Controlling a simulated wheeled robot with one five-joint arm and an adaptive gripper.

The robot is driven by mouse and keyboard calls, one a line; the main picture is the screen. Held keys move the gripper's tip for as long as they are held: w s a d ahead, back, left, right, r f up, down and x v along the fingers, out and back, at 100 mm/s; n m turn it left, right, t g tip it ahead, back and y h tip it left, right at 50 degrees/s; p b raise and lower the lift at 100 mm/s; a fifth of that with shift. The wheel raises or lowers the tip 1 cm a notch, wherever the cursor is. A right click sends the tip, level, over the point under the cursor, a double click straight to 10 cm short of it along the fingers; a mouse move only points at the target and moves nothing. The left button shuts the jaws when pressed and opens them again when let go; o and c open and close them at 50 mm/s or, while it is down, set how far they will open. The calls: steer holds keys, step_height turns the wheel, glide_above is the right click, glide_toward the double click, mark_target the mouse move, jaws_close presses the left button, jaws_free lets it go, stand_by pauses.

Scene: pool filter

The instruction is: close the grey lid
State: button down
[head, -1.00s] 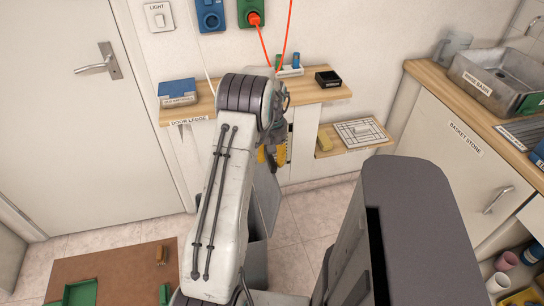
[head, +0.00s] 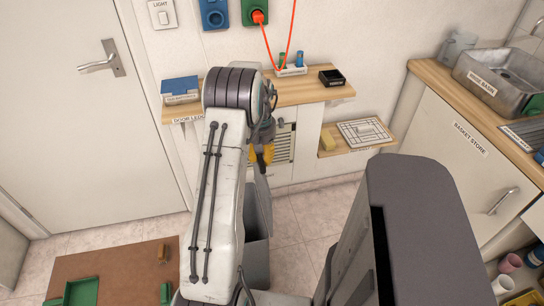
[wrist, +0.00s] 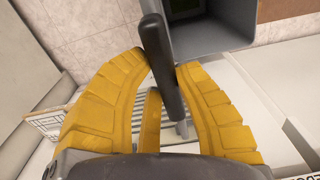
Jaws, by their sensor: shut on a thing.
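The grey lid (head: 262,202) stands raised, seen as a narrow upright panel at the grey bin (head: 257,262) on the floor, partly behind my arm. My gripper (head: 261,157) has yellow fingers and is at the lid's upper end. The bin's open mouth (wrist: 215,38) shows beyond the fingers, with something dark inside.
A wooden ledge (head: 300,92) with several small items runs along the wall behind the gripper. A brown mat (head: 120,270) lies at lower left. Tiled floor is clear right of the bin.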

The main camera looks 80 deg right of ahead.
steer(key=w+a+f+b, duration=0.1)
steer(key=w+a+b, duration=0.1)
steer(key=w, duration=0.6)
steer(key=shift+w+a+f, duration=0.35)
steer(key=shift+w+a, duration=0.05)
steer(key=shift+a, duration=0.4)
steer(key=c, duration=0.8)
jaws_free()
step_height(320, 180, up, 12)
